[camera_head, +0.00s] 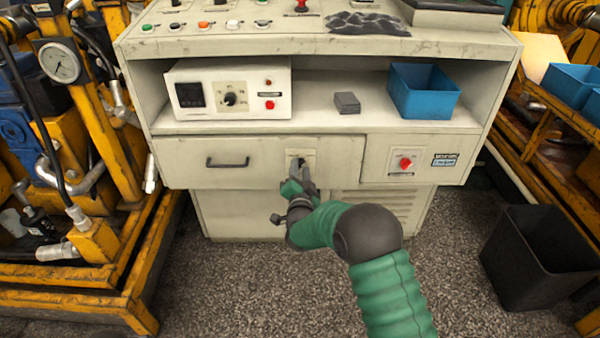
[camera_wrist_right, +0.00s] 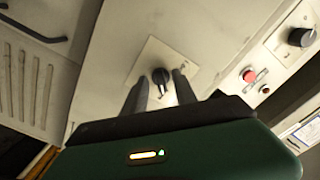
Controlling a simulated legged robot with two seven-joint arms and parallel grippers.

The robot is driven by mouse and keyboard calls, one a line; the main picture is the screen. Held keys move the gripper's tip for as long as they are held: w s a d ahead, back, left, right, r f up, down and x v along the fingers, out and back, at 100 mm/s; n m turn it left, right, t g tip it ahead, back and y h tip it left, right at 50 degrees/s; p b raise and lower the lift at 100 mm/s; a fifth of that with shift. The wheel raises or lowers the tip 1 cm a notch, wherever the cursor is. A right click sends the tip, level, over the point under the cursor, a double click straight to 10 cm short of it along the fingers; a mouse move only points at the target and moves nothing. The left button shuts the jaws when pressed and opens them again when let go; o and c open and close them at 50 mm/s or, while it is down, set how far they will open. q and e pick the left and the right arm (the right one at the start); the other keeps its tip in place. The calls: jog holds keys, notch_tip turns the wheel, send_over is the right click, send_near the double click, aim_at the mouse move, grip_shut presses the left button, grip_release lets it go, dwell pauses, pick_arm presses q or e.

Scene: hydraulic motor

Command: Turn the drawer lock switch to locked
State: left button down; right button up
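The drawer lock switch is a small black knob (camera_wrist_right: 160,76) on a pale square plate, set on the front of the cream drawer (camera_head: 225,160). In the head view the plate (camera_head: 300,153) shows just above my right gripper (camera_head: 300,168), which hides most of the knob. In the right wrist view the two dark fingers of my right gripper (camera_wrist_right: 160,92) are apart, with the knob showing between and just beyond their tips. I cannot tell whether a finger touches the knob. My left gripper is not in view.
A drawer handle (camera_head: 228,162) is left of the switch. A red rotary switch (camera_head: 405,163) is on the panel to the right. Above, the shelf holds a white control box (camera_head: 230,88), a grey block (camera_head: 347,103) and a blue bin (camera_head: 424,92). A black bin (camera_head: 540,255) stands on the floor.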

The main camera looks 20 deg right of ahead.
grip_shut()
dwell(0.3)
jog(key=n+p, duration=0.3)
jog(key=shift+r+n, duration=0.1)
jog(key=shift+n, duration=0.3)
jog(key=n+p, duration=0.2)
jog(key=n, duration=0.1)
jog(key=shift+s+n, duration=0.1)
jog(key=shift+n, duration=0.2)
jog(key=n+p, duration=0.3)
jog(key=n, duration=0.2)
jog(key=shift+n, duration=0.3)
jog(key=n+p, duration=0.2)
jog(key=n, duration=0.2)
jog(key=shift+n, duration=0.4)
jog(key=shift+f, duration=0.2)
